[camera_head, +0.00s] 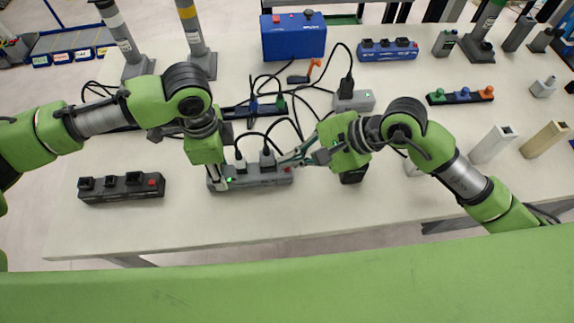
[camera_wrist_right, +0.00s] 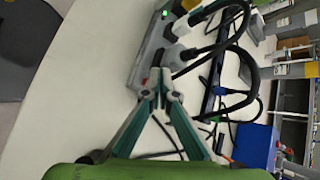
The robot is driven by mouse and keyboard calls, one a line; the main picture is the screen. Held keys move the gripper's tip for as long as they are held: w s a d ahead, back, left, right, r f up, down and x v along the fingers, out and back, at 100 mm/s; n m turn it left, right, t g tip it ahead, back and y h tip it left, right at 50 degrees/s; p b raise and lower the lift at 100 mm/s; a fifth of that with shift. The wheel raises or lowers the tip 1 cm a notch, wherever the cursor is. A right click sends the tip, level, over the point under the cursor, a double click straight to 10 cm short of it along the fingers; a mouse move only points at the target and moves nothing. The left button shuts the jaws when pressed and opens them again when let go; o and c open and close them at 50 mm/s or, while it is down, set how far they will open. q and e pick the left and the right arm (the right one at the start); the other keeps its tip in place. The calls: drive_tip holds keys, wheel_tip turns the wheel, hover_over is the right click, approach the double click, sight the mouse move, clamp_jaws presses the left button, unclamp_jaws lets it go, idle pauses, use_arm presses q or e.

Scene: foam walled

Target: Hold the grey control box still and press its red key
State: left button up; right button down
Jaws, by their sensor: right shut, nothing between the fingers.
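The long grey control box (camera_head: 262,180) lies near the front middle of the table, with dark plugs in its top and a green light near its left end. In the right wrist view, its red key (camera_wrist_right: 146,83) shows at the near end of the box (camera_wrist_right: 147,60). My right gripper (camera_head: 282,162) is shut and empty at the box's right end. In its wrist view the fingertips (camera_wrist_right: 161,80) are close beside the red key; contact cannot be told. My left gripper (camera_head: 217,181) points down at the box's left end; its grip on the box is unclear.
A black box with a red key (camera_head: 122,188) lies front left. Black cables loop behind the control box to a grey box (camera_head: 354,101). A blue case (camera_head: 293,37) stands at the back. Upright blocks (camera_head: 494,144) stand at right. The front table strip is clear.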

sight(290, 172)
drive_tip(key=shift+f, duration=0.4)
drive_tip(key=shift+f, duration=0.55)
idle(0.9)
drive_tip(key=shift+r, duration=0.95)
drive_tip(key=shift+r, duration=0.1)
wheel_tip(290, 172, up, 5)
drive_tip(key=shift+f, duration=0.1)
idle(0.7)
